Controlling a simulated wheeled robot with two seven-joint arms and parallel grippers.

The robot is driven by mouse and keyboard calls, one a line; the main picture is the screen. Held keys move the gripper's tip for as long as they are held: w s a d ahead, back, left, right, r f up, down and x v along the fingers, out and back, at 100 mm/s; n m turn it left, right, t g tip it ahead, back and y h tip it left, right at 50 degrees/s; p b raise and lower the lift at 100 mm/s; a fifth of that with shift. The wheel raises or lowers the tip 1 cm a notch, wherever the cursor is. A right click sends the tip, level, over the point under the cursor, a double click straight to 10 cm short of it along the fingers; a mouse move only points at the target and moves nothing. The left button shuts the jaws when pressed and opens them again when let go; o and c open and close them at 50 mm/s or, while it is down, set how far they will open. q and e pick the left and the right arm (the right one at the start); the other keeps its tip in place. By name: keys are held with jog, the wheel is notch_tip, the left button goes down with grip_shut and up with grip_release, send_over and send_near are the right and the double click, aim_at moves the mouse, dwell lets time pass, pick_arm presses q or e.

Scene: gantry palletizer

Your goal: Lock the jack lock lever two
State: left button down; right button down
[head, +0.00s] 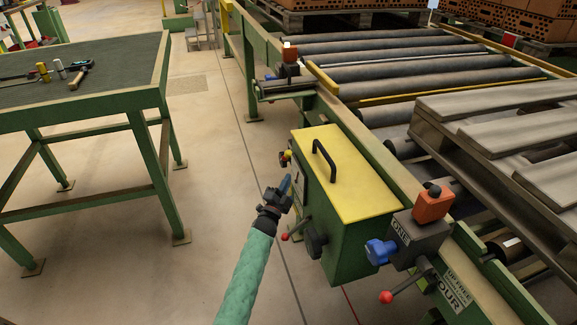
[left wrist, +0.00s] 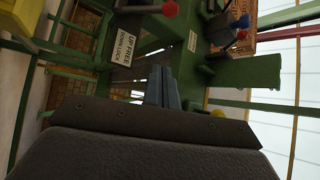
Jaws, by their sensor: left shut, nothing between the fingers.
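My left gripper (head: 285,187) is shut and empty, left of the green cabinet with the yellow top (head: 345,175). Its blue-grey fingers also show in the left wrist view (left wrist: 163,88). A lever with a red ball (head: 285,237) sticks out low from the cabinet's near left side, below and apart from the gripper. Another red-ball lever (head: 386,297) is at the lower right, by a plate ending in "OUR". The left wrist view shows a red-ball lever (left wrist: 170,8) near an "UP FREE DOWN LOCK" plate (left wrist: 125,48). I cannot read which lever is number two. My right gripper is out of view.
A blue knob (head: 380,251) and an orange block (head: 433,205) sit right of the cabinet. The roller conveyor (head: 400,70) and a wooden pallet (head: 510,140) fill the right. A green workbench (head: 80,105) stands left. Open floor lies between.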

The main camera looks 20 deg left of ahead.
aim_at(290, 161)
pick_arm(q)
jog(key=w, duration=0.3)
jog(key=w+a+r, duration=0.1)
jog(key=w, duration=0.2)
jog(key=w+r, duration=0.1)
jog(key=w, duration=0.1)
jog(key=shift+w+a+r, duration=0.15)
jog(key=shift+w+r, duration=0.1)
jog(key=shift+w, duration=0.15)
jog(key=shift+a+f, duration=0.25)
jog(key=shift+a, duration=0.2)
